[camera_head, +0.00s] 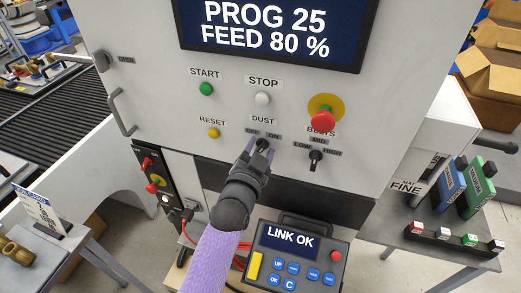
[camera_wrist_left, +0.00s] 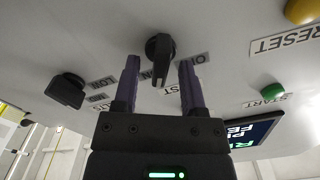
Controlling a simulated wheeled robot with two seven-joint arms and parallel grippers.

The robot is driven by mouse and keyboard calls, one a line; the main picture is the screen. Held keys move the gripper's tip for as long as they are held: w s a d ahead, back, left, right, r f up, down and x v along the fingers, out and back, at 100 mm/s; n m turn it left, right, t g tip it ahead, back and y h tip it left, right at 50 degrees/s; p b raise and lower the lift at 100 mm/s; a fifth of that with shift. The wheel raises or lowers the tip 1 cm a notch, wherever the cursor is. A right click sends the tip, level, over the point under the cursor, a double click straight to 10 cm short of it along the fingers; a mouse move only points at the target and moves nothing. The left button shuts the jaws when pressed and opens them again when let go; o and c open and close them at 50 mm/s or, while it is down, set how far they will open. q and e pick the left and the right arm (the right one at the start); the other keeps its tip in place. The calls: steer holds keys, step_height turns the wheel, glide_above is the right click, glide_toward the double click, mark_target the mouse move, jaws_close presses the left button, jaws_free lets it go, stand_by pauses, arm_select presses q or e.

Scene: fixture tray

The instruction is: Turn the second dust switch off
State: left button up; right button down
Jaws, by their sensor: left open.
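The dust switch (camera_head: 263,143) is a black rotary knob under the DUST label on the white machine panel, with OFF and ON labels beside it. I see one switch marked DUST. My left gripper (camera_head: 258,152) is at this knob and partly hides it in the head view. In the left wrist view the knob (camera_wrist_left: 160,48) shows between and just beyond the two purple fingers of the left gripper (camera_wrist_left: 158,72). The fingers stand apart, with a gap on each side of the knob. My right gripper is not in view.
The belts selector (camera_head: 315,157) is close on the right, below the red emergency button (camera_head: 322,120). The yellow reset button (camera_head: 213,132) is on the left. A pendant (camera_head: 297,255) reading LINK OK stands below. A conveyor (camera_head: 45,112) is at left.

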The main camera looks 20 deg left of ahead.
arm_select(q)
steer(key=shift+c, duration=0.5)
jaws_close()
steer(key=n+p, duration=0.1)
steer(key=n, duration=0.1)
steer(key=shift+a+r+n, duration=0.1)
steer(key=shift+n, duration=0.3)
steer(key=n+p, duration=0.1)
steer(key=n, duration=0.1)
steer(key=shift+a+n, duration=0.1)
steer(key=shift+n, duration=0.2)
steer(key=n+p, duration=0.1)
steer(key=n, duration=0.2)
steer(key=shift+a, duration=0.1)
steer(key=shift+a+n, duration=0.1)
steer(key=shift+n, duration=1.6)
